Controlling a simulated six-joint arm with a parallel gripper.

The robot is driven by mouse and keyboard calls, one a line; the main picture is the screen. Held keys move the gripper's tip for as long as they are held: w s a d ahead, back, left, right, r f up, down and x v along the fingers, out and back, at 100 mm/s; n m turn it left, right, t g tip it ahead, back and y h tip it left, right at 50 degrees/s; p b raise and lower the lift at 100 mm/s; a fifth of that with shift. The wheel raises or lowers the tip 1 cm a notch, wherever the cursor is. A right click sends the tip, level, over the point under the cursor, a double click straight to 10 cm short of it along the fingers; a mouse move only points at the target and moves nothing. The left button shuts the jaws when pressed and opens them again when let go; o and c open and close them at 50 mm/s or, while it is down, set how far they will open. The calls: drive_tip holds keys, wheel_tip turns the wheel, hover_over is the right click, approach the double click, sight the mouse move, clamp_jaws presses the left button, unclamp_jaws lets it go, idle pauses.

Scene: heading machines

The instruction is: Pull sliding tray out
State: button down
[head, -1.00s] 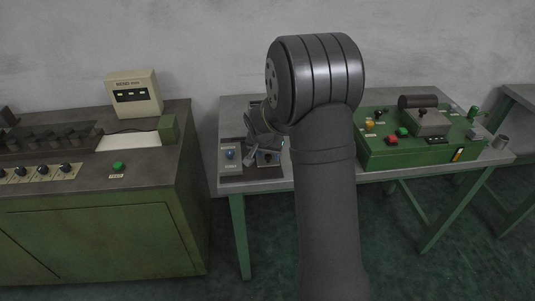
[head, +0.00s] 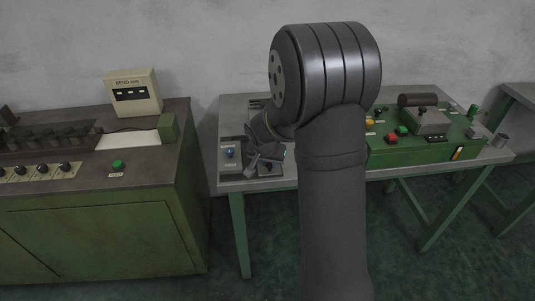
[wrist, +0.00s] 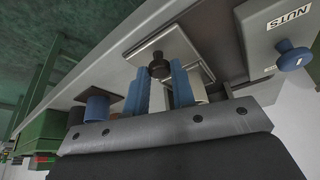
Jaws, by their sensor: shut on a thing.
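The sliding tray (wrist: 170,42) shows in the wrist view as a flat grey plate with a dark round knob (wrist: 158,66) standing on it. My gripper (wrist: 160,84) has its two blue fingers on either side of this knob, shut on it. In the head view my gripper (head: 264,158) is low over the left part of the grey table, beside the tray's dark front part (head: 270,169). My own arm hides much of the table there, and how far the tray sticks out is hard to tell.
A grey box labelled NUTS (wrist: 270,28) with a blue knob (wrist: 293,56) stands beside the tray. A green control box (head: 420,150) stands on the right of the table. A green cabinet (head: 100,235) stands at the left, with a floor gap between.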

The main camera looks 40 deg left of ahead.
drive_tip(key=s+d, duration=0.4)
drive_tip(key=shift+s+d, duration=0.35)
drive_tip(key=c, duration=1.2)
unclamp_jaws()
drive_tip(key=v, duration=1.7)
drive_tip(key=shift+s, duration=0.2)
drive_tip(key=shift+d+r, duration=0.1)
drive_tip(key=shift+d, duration=0.05)
